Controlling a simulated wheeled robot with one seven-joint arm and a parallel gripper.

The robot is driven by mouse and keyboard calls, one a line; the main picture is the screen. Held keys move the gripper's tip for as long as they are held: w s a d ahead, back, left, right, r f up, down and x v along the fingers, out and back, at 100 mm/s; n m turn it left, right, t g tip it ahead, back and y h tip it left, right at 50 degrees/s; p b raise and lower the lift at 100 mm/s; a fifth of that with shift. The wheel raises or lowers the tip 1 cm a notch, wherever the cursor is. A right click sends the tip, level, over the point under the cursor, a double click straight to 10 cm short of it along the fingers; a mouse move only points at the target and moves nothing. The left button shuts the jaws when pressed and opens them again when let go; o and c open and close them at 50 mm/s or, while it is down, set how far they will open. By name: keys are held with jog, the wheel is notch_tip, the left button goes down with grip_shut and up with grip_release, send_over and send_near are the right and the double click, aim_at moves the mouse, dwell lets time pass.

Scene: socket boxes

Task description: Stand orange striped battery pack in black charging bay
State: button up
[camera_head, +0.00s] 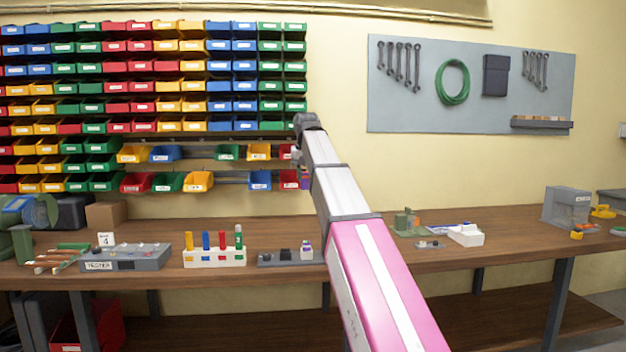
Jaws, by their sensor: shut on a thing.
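My gripper (299,160) hangs down behind my arm's wrist, in front of the lower bin rows, and is mostly hidden. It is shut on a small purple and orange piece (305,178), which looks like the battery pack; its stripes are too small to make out. The piece is in the air, well above the bench. Below it on the bench is a low grey charging base (267,262) with a black bay (285,255) near its middle. A white and purple pack (307,251) stands at the base's right end, beside my arm.
Left on the bench are a white holder (215,258) with several coloured pegs and a grey tester box (125,258). Right of my arm are a green part (406,222), a white box (466,235) and a grey machine (567,206). Coloured bins (135,85) line the wall.

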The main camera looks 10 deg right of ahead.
jog(key=shift+w+a+f, duration=0.95)
jog(key=shift+a+f, duration=0.25)
jog(key=shift+f, duration=2.65)
jog(key=shift+w+a+f, duration=0.9)
jog(key=shift+a+f, duration=0.25)
jog(key=shift+f, duration=2.75)
jog(key=shift+w+a+f, duration=0.95)
jog(key=shift+a+f, duration=0.25)
jog(key=shift+f, duration=2.65)
jog(key=shift+f, duration=0.15)
jog(key=shift+f, duration=0.75)
jog(key=shift+f, duration=0.45)
jog(key=shift+f, duration=0.6)
jog(key=o, duration=0.9)
